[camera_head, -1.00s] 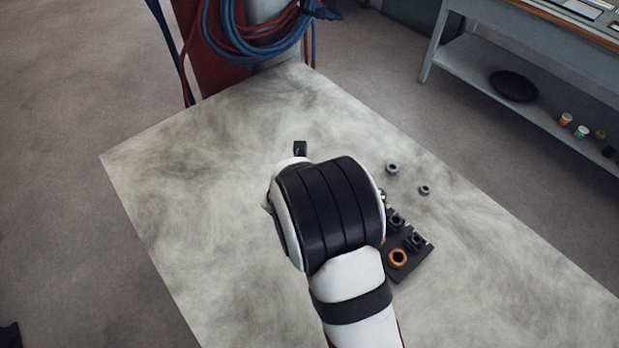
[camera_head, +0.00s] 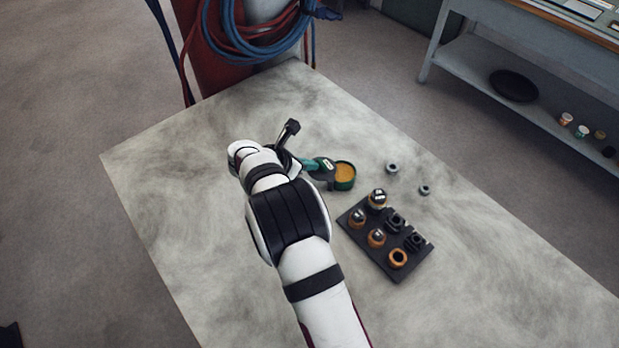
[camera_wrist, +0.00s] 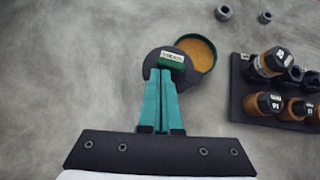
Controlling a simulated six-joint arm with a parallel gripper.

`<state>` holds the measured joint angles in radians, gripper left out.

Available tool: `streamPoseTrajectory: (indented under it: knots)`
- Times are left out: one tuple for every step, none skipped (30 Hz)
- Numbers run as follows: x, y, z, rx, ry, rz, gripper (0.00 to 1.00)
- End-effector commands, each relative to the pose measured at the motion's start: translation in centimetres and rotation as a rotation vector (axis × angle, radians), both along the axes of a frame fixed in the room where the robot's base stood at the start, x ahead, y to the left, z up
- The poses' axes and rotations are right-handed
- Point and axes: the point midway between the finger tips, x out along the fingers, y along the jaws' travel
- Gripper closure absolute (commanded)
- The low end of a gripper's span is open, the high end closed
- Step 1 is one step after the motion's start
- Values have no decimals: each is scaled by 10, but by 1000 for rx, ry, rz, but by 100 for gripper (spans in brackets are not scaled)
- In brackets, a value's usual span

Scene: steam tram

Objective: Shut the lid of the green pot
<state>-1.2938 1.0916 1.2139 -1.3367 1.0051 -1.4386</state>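The green pot (camera_head: 346,183) stands on the table with its round mouth uncovered and amber contents showing. It also shows in the wrist view (camera_wrist: 210,62). Its dark round lid (camera_wrist: 150,66) is swung to the side, overlapping the pot's left edge. A green block with a white label (camera_wrist: 172,62) sits on the lid. My gripper (camera_wrist: 165,76) has its teal fingers close together, with their tips at the near side of that block. The fingers cover part of the lid, and I cannot tell whether they touch it. In the head view my gripper (camera_head: 312,166) is left of the pot.
A dark rack (camera_head: 365,255) with several orange-ringed pieces stands in front and right of the pot. Two small grey nuts (camera_head: 392,168) (camera_head: 425,190) lie to the pot's right. The table's left side is clear. Hoses (camera_head: 265,30) hang beyond the far edge.

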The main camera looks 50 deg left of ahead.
Motion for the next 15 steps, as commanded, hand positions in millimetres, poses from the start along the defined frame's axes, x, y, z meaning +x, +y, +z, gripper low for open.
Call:
streamPoseTrajectory:
  knots:
    - [3, 1, 0, 0, 0, -1, 100]
    - [4, 2, 0, 0, 0, 0, 100]
    - [7, 2, 0, -1, 0, -1, 100]
    - [8, 3, 0, 0, -1, 0, 100]
    - [10, 4, 0, 1, -1, -1, 100]
    - [12, 5, 0, 1, -1, 1, 100]
    - [13, 5, 0, 0, -1, 1, 100]
    - [15, 5, 0, 0, -1, 1, 100]
    - [17, 6, 0, 0, -1, 1, 100]
    - [19, 6, 0, 1, -1, 1, 100]
    - [20, 6, 0, 1, -1, 1, 100]
    - [22, 6, 0, -1, -1, 1, 100]
    - [24, 6, 0, -1, -1, 1, 100]
    - [26, 6, 0, -1, -1, 1, 100]
    - [28, 7, 0, 1, -1, 1, 100]
